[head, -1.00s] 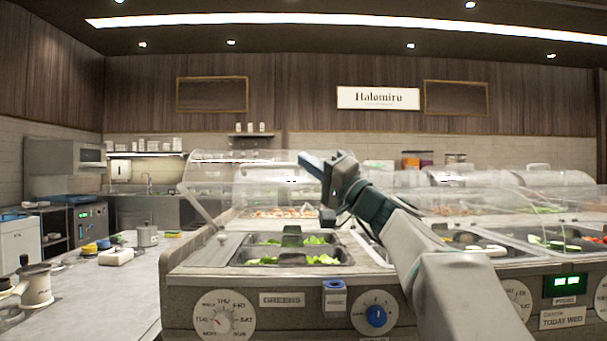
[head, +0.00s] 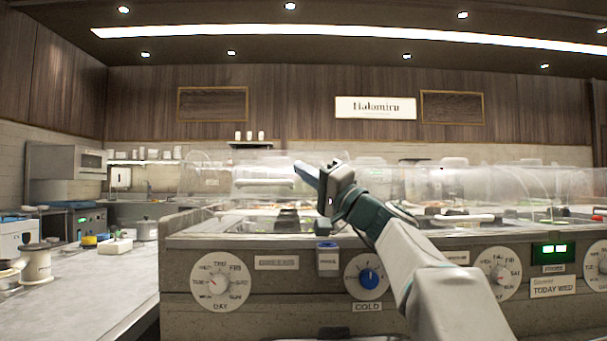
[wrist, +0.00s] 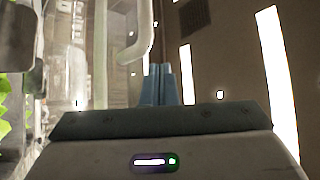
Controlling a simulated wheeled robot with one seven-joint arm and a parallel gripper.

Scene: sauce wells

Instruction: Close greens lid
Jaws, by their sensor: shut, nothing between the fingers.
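The greens lid (head: 215,180) is a clear curved cover on the left of the counter in the head view, with a pale bar handle (head: 265,183). It stands up over the back of the greens well (head: 290,222), which shows nearly edge-on, its contents mostly hidden. My gripper (head: 300,170) is shut and empty, its blue fingers pointing up and left, just right of the handle in the picture. I cannot tell whether they touch. In the wrist view the shut fingers (wrist: 160,84) point up the picture; a pale curved bar (wrist: 135,38) and clear plastic are left of them.
Other clear covers (head: 500,185) line the counter to the right. The counter front (head: 285,285) carries dials and a blue-topped holder (head: 328,258). A side worktop (head: 75,290) on the left holds a white spool (head: 36,264) and small items.

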